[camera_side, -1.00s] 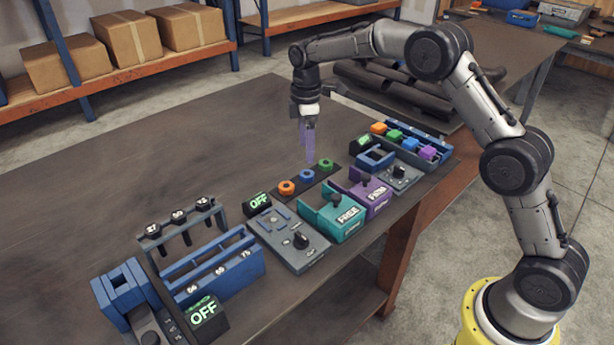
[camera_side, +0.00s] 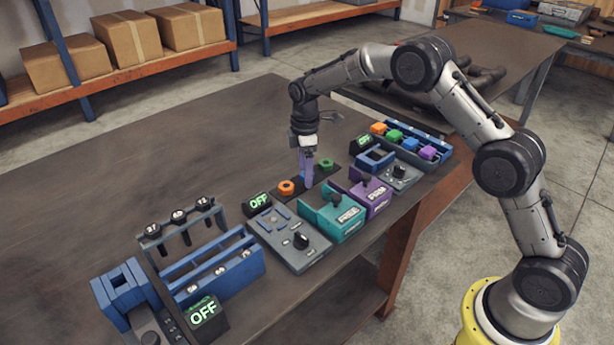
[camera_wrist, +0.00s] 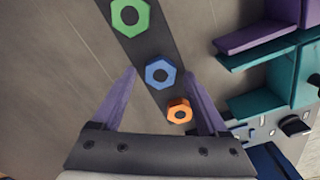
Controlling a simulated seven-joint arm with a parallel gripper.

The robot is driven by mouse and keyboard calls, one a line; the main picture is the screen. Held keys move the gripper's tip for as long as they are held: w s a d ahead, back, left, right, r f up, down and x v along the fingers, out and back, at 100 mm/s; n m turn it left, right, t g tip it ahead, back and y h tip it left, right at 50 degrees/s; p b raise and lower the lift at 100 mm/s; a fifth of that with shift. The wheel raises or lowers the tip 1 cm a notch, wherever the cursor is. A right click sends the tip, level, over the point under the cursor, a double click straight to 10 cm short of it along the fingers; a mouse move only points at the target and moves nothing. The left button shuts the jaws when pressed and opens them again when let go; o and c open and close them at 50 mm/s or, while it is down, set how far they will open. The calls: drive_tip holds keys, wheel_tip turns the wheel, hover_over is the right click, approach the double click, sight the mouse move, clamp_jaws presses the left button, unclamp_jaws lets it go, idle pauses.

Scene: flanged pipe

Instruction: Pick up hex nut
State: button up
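Three hex nuts lie in a row on a dark strip. The green nut (camera_wrist: 129,15) is the largest in the wrist view, the blue nut (camera_wrist: 160,73) is in the middle, and the orange nut (camera_wrist: 179,111) is the smallest. In the side view the orange nut (camera_side: 287,187) and the green nut (camera_side: 326,164) show on either side of my gripper (camera_side: 306,181), which hides the blue nut. My gripper has purple fingers. In the wrist view its fingers (camera_wrist: 162,73) are apart, with the blue nut between their tips. Contact with the nut cannot be seen.
A teal fixture (camera_side: 337,214), a purple fixture (camera_side: 366,192) and a grey panel with a knob (camera_side: 290,240) stand nearer the table's front edge. An OFF display (camera_side: 257,203) is left of the strip. The table behind the strip is clear.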

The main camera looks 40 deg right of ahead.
clamp_jaws()
drive_tip(key=shift+r, duration=0.1)
drive_tip(key=shift+r, duration=0.4)
wheel_tip(320, 180, up, 2)
drive_tip(key=shift+r, duration=0.15)
drive_tip(key=s+r, duration=1.2)
drive_tip(key=s, duration=0.2)
drive_tip(key=shift+r, duration=0.4)
drive_tip(key=shift+w, duration=0.1)
